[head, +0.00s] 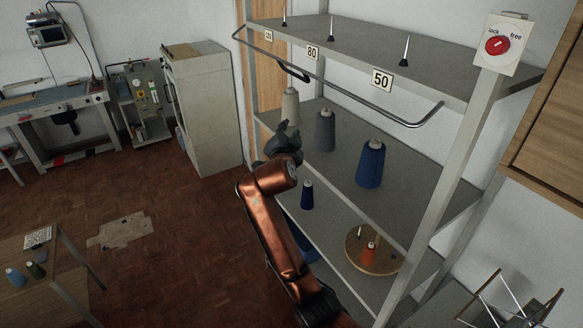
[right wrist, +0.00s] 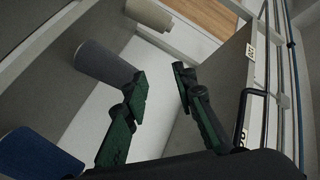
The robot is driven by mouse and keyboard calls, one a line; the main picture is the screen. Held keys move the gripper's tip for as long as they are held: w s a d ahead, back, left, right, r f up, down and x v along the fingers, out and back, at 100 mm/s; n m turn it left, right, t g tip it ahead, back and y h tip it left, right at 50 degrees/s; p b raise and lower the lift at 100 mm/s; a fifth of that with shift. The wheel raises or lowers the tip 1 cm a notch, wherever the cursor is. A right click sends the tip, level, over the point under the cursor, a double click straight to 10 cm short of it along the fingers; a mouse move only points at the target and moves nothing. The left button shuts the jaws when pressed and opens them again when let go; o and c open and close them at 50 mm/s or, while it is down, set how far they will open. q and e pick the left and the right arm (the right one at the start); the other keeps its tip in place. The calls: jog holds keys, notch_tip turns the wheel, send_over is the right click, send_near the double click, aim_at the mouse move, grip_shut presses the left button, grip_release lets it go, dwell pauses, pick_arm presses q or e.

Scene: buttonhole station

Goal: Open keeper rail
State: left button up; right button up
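My right gripper (head: 285,138) is below the handle, in front of the middle shelf. In the right wrist view its fingers (right wrist: 161,74) are apart with nothing between them. A red knob (head: 497,45) on a plate marked lock and free is on the right post. My left gripper is out of view.
The middle shelf holds a beige cone (head: 290,104), a grey cone (head: 325,131) and a blue cone (head: 370,164). A round wooden board (head: 382,260) with an orange spool lies on the lower shelf. Open floor (head: 170,260) lies left of the rack.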

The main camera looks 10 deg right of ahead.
jog(key=w+d+f+n+g+y+b, duration=0.1)
jog(key=w+f+n, duration=0.2)
jog(key=f, duration=1.2)
jog(key=shift+f+b, duration=0.25)
jog(key=shift+b, duration=0.05)
jog(key=shift+c, duration=0.4)
